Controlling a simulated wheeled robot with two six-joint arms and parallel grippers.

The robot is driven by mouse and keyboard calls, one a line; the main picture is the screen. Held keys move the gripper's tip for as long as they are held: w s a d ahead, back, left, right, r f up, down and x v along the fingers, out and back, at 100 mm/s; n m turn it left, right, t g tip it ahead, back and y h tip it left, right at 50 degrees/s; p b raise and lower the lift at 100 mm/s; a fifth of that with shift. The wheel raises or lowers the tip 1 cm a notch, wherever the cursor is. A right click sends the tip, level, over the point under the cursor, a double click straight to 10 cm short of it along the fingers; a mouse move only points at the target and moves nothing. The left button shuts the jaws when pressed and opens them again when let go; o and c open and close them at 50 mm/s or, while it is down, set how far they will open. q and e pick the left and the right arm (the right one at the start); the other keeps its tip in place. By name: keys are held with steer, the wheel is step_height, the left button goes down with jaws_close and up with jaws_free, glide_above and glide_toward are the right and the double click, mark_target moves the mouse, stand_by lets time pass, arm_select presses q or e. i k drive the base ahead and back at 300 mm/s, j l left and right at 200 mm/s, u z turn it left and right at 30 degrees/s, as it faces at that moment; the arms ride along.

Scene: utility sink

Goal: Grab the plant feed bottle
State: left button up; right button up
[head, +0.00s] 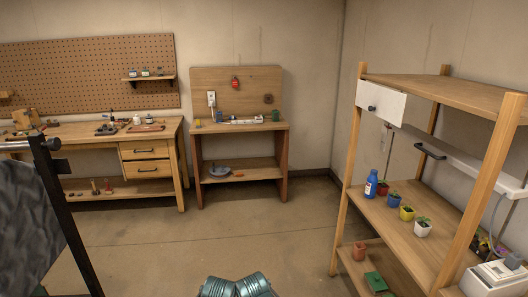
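A blue pot (394,200), a yellow pot (407,212) and a white pot (423,227) with plants line the same shelf. The rack's front post (484,190) stands at right. A black post (68,215) rises at left. The middle floor (255,225) is clear.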

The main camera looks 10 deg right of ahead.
mark_target(372, 183)
steer(key=i+z, duration=0.35)
steer(key=i+j+z, duration=0.65)
steer(key=i, duration=0.2)
steer(key=i+j+z, duration=0.25)
steer(key=z, duration=0.25)
steer(key=i+j+z, duration=0.2)
steer(key=j+z, duration=0.25)
steer(key=i+j+z, duration=0.15)
steer(key=j+z, duration=0.2)
steer(key=z, duration=0.15)
steer(key=i+j+z, duration=0.1)
steer(key=j+z, duration=0.6)
steer(key=j, duration=0.2)
steer(key=k+j+z, duration=0.1)
steer(key=j+z, duration=0.15)
steer(key=j, duration=0.15)
